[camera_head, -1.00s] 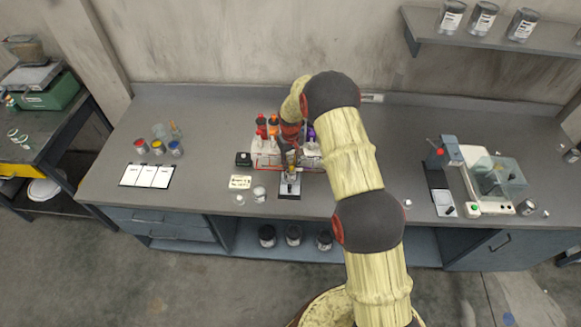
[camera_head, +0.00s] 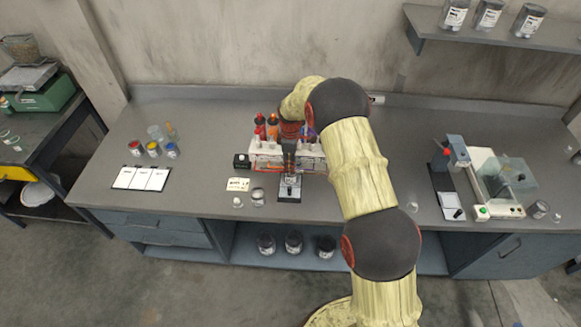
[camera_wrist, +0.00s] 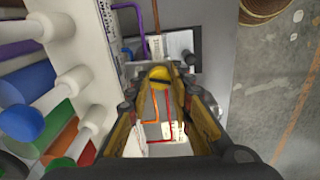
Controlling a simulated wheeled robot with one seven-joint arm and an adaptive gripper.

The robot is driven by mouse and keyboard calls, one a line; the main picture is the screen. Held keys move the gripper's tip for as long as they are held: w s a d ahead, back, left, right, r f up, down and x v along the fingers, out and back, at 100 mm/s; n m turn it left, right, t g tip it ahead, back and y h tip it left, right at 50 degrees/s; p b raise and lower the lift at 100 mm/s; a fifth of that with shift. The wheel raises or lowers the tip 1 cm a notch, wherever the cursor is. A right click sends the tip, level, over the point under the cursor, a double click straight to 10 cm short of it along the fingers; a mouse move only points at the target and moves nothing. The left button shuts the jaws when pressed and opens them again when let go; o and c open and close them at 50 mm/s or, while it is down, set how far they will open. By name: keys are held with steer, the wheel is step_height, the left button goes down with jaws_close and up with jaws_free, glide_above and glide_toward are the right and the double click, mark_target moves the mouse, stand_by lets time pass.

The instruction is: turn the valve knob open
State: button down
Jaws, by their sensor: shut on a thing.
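The valve knob (camera_wrist: 160,74) is yellow and round-topped, and shows between my fingertips in the wrist view. My gripper (camera_wrist: 162,86) is shut on it, with one finger on each side. In the head view my gripper (camera_head: 289,162) points down over a small stand with a pale plate (camera_head: 290,188) at the front of the bench. The knob is hard to make out there behind my gripper. Its exact turn angle cannot be told.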

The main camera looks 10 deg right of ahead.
steer(key=shift+n+b, duration=0.5)
steer(key=shift+n, duration=1.2)
steer(key=c, duration=1.6)
jaws_free()
steer(key=shift+c, duration=0.2)
steer(key=shift+o, duration=0.3)
step_height(320, 180, up, 12)
